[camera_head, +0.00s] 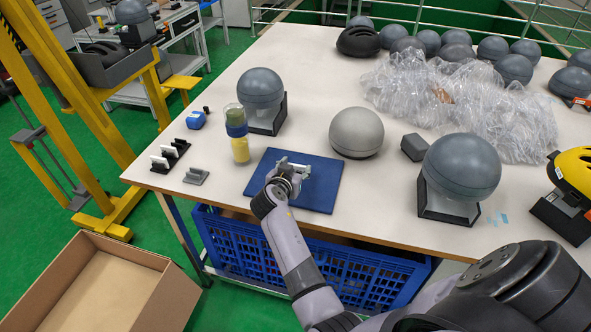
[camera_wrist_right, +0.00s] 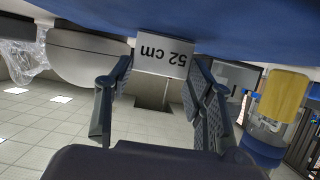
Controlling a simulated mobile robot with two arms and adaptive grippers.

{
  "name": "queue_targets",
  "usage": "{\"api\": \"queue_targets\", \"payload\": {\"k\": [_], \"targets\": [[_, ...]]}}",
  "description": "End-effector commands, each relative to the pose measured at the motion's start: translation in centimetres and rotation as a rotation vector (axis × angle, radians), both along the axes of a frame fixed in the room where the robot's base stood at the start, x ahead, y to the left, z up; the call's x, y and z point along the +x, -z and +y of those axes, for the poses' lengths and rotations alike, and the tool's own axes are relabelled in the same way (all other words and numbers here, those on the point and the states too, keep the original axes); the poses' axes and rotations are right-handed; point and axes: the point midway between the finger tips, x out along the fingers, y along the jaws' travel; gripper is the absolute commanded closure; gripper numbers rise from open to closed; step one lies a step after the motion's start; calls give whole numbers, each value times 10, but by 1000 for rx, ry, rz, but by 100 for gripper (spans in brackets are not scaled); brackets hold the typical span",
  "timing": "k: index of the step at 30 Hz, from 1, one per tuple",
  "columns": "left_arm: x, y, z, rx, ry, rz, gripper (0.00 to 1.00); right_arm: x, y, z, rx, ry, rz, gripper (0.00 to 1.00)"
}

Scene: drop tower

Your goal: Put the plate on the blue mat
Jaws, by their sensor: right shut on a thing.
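The blue mat (camera_head: 322,190) lies flat near the table's front edge; it also fills the top of the right wrist view (camera_wrist_right: 215,22). My right gripper (camera_head: 293,170) is over the mat. It is shut on a small white plate marked "52 cm" (camera_wrist_right: 163,57), which sits between the two fingers, close to the mat. I cannot tell whether the plate touches the mat. In the head view the plate is mostly hidden by the gripper. My left gripper is not in view.
A black rack with white plates (camera_head: 169,155) and a grey holder (camera_head: 196,176) stand left of the mat. A yellow and blue cylinder (camera_head: 239,148) is close behind its left corner. A pale grey dome (camera_head: 356,132) is behind right. Clear table lies right of the mat.

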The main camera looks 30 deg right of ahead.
Motion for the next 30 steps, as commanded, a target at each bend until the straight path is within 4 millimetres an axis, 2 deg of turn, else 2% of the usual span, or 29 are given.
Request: {"api": "queue_targets", "payload": {"k": [6, 7, 15, 30], "targets": [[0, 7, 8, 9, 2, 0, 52, 0, 6, 0, 0, -1, 0, 68], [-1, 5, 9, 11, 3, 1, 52, 0, 4, 0, 0, -1, 0, 49], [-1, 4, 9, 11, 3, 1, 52, 0, 4, 0, 0, -1, 0, 31], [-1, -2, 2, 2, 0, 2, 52, 0, -3, -1, 0, -1, 0, 31]]}}
